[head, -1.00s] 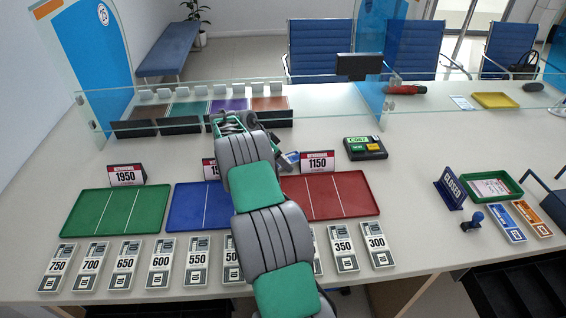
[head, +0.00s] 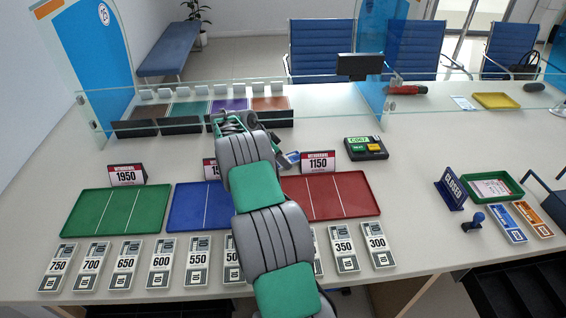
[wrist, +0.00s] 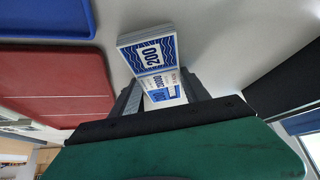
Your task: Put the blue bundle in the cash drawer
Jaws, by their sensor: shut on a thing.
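In the wrist view, my gripper (wrist: 160,98) is shut on a blue and white bundle (wrist: 147,52) marked 200. The bundle sticks out beyond the fingers, over pale counter. In the head view, my arm hides most of the gripper, and a blue and white bit of the bundle (head: 290,159) shows just right of it, near the 1150 card. A row of brown, green, purple and orange compartments with dark fronts (head: 181,126) stands at the back behind the arm. I cannot tell whether this is the cash drawer.
Green (head: 70,228), blue (head: 180,220) and red (head: 372,200) trays lie in front, with number cards behind them and several numbered bundles along the near edge. A glass screen (head: 330,108) crosses the back. A black device (head: 366,153) sits right.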

